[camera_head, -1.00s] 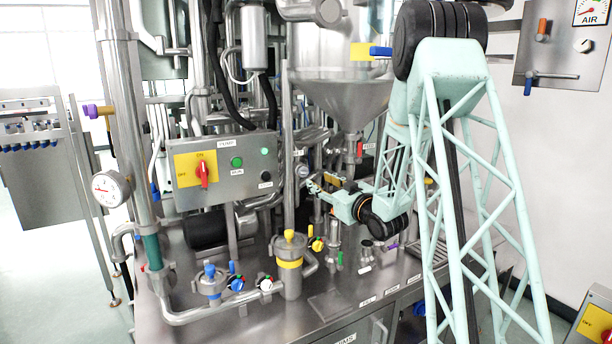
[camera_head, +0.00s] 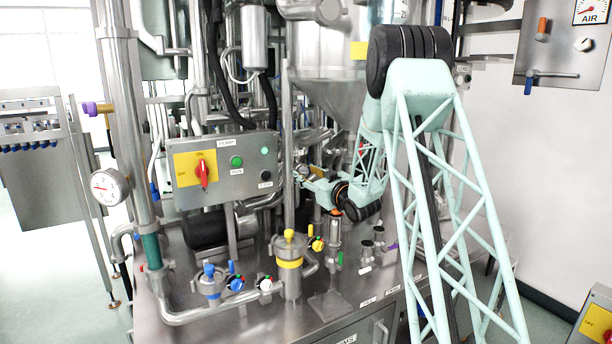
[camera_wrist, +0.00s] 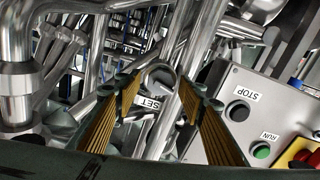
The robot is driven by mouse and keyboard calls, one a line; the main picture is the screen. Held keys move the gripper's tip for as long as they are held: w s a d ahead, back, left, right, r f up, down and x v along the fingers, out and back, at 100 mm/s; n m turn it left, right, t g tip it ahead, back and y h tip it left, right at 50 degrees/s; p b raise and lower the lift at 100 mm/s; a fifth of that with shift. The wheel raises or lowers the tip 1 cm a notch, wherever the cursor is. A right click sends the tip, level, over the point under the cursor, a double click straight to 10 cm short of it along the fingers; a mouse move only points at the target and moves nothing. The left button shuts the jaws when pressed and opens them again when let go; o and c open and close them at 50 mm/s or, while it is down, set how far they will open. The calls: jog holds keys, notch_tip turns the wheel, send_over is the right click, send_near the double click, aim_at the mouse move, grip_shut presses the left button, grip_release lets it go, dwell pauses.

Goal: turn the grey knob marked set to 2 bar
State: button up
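In the wrist view a white label reading SET (camera_wrist: 157,104) shows between my fingers. A round grey metal piece (camera_wrist: 160,76) sits just above the label, between the fingertips; it looks like the knob, partly hidden by the fingers. My gripper (camera_wrist: 161,88) is open, with its yellow-ribbed fingers on either side of the piece. I cannot tell whether they touch it. In the head view my gripper (camera_head: 303,174) is at the pipework right of the pump control box, and the knob cannot be made out there.
The control box (camera_head: 225,168) with a red switch stands close left of my gripper; its STOP and RUN buttons (camera_wrist: 238,111) show at right in the wrist view. A steel hopper (camera_head: 335,90) is above. Pipes crowd the area. A dial gauge (camera_head: 108,187) is on the left pipe.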

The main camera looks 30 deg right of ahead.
jog(key=shift+w, duration=0.1)
jog(key=shift+c, duration=0.2)
jog(key=c, duration=0.8)
jog(key=shift+o, duration=0.2)
jog(key=shift+m, duration=0.6)
jog(key=m, duration=0.3)
jog(key=m+p, duration=0.1)
jog(key=m, duration=0.3)
jog(key=shift+m, duration=0.3)
jog(key=m+p, duration=0.2)
jog(key=m, duration=0.3)
jog(key=shift+d, duration=0.1)
jog(key=shift+f+m+p, duration=0.1)
jog(key=shift+m+p, duration=0.8)
jog(key=shift+m, duration=1.8)
